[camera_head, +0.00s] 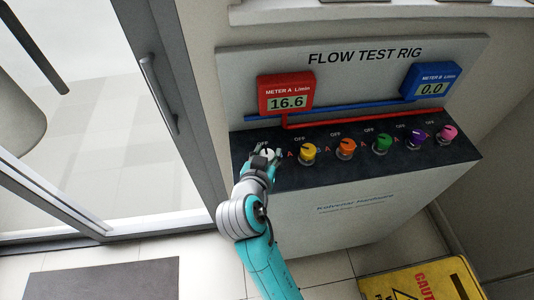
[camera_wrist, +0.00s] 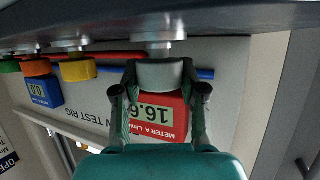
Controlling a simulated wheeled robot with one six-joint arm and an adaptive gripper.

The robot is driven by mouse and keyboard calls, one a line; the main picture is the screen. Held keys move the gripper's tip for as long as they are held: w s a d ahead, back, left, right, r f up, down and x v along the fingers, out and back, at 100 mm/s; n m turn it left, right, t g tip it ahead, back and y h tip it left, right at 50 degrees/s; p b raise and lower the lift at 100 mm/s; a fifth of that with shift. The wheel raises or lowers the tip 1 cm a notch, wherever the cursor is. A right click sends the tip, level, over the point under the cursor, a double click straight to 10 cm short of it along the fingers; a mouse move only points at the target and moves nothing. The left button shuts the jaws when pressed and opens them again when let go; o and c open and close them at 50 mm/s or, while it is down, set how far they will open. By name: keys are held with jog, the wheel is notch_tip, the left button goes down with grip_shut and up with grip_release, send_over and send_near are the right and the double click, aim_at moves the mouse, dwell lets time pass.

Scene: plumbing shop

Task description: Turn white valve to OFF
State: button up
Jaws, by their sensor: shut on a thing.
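The white valve (camera_head: 266,152) is the leftmost knob on the dark top of the flow test rig. My gripper (camera_head: 263,160) reaches it from the front and hides much of it. In the wrist view the white valve (camera_wrist: 160,74) sits between the two fingers of my gripper (camera_wrist: 160,90), one on each side, shut on it. An OFF label stands behind the valve, partly hidden. I cannot tell which way the valve's pointer faces. The red Meter A (camera_head: 286,95) reads 16.6. The blue Meter B (camera_head: 430,81) reads 0.0.
To the right stand the yellow valve (camera_head: 307,153), orange valve (camera_head: 346,149), green valve (camera_head: 382,144), purple valve (camera_head: 416,137) and pink valve (camera_head: 447,133). A yellow caution sign (camera_head: 420,282) is at the lower right. A glass door (camera_head: 100,110) is at the left.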

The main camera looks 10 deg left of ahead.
dwell(0.4)
jog(key=o, duration=1.2)
jog(key=shift+c, duration=0.2)
jog(key=v, duration=1.2)
jog(key=shift+a, duration=0.1)
